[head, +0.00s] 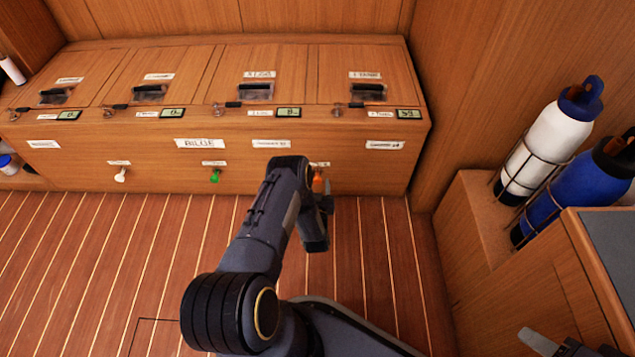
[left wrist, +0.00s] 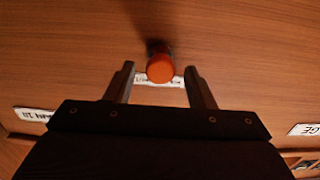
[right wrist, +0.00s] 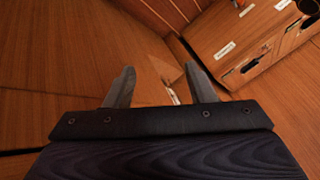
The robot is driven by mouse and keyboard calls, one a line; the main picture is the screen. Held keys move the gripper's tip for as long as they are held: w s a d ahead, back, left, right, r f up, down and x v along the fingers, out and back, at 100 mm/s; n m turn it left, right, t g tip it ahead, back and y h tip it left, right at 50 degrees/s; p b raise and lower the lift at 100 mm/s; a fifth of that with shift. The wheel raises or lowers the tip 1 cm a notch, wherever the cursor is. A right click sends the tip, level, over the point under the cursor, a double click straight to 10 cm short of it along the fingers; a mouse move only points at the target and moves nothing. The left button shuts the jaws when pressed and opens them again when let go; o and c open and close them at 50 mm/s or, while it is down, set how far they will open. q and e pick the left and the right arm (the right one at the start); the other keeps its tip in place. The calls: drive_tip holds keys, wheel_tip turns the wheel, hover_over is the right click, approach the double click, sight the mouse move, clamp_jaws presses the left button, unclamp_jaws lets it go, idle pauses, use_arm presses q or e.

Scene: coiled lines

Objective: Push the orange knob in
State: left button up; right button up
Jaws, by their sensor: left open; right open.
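The orange knob (head: 318,181) sticks out from the front of the wooden locker at the right of its row of knobs, partly hidden by my left arm in the head view. In the left wrist view the orange knob (left wrist: 160,67) stands out on its stem, just beyond and between my fingertips. My left gripper (left wrist: 158,80) is open and faces the panel, with a finger on each side of the knob's line and no visible contact. My right gripper (right wrist: 158,85) is open and empty, facing wood panels. In the head view a piece of it (head: 540,342) shows at the lower right.
A white knob (head: 120,175) and a green knob (head: 215,176) are on the same locker front (head: 80,160). A white bottle (head: 552,145) and a blue bottle (head: 580,190) stand in racks at the right. The striped floor (head: 90,250) is clear at the left.

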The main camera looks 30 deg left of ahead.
use_arm(q)
drive_tip(key=p+v, duration=0.2)
drive_tip(key=v, duration=0.4)
drive_tip(key=shift+s, duration=0.3)
drive_tip(key=shift+d, duration=0.2)
